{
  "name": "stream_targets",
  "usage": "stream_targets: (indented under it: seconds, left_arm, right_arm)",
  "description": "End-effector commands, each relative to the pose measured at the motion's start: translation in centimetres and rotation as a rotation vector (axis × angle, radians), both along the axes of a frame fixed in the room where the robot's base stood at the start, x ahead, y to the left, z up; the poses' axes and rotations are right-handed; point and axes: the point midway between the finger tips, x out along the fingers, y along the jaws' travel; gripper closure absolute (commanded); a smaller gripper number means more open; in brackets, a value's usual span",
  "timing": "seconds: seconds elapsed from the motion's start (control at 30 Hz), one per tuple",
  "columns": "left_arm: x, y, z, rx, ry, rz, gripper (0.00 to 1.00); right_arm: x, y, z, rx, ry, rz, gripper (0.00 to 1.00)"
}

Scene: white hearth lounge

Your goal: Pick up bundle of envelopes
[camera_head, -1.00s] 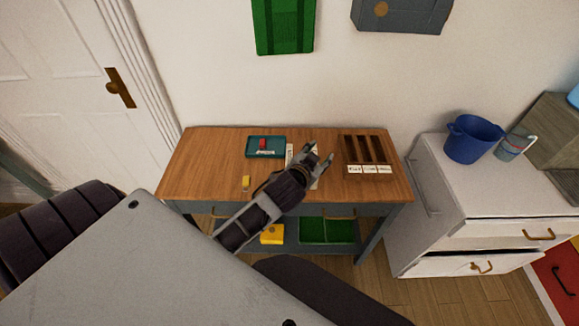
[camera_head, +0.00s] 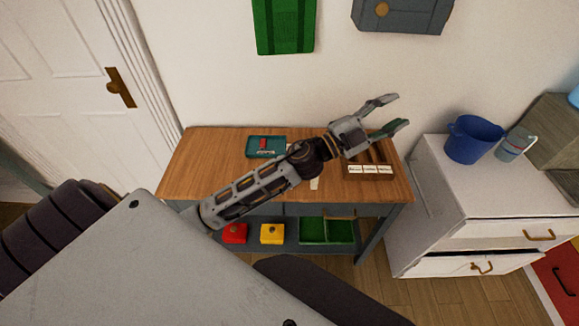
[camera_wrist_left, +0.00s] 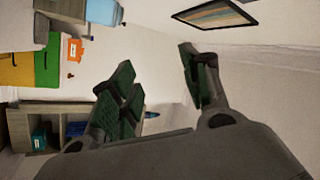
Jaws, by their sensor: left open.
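I cannot pick out a bundle of envelopes for certain. A small pale piece (camera_head: 314,184) shows on the wooden table top (camera_head: 200,160), just below my left arm, and most of it may be hidden. My left gripper (camera_head: 392,114) is open and empty, raised over the right back part of the table, in front of the dark wooden sorter (camera_head: 352,158). In the left wrist view the open fingers (camera_wrist_left: 155,62) have only the wall between them. My right gripper is not in view.
A teal tray (camera_head: 251,153) with a red item lies at the table's back. Red (camera_head: 235,233) and yellow (camera_head: 272,234) boxes and a green bin (camera_head: 314,231) stand on the lower shelf. A white cabinet (camera_head: 440,185) bearing a blue bucket (camera_head: 468,139) stands right.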

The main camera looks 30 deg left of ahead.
Motion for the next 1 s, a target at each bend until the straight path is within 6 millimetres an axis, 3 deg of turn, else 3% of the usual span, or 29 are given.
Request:
stream_targets:
  seconds: [0.27,0.53,0.77,1.0]
  left_arm:
    - [-1.7,-4.0,-0.2,0.212,-0.121,-0.216,0.54]
    - [-3.2,-6.0,-3.0,0.455,-0.170,-0.411,0.54]
    - [-3.8,-5.8,-6.6,0.686,-0.156,-0.554,0.54]
    - [-3.7,-3.2,-10.9,0.942,-0.084,-0.670,0.54]
  right_arm:
    - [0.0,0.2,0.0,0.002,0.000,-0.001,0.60]
    - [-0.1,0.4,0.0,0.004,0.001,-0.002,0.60]
    - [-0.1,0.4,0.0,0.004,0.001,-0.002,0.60]
    - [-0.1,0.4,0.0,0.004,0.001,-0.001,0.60]
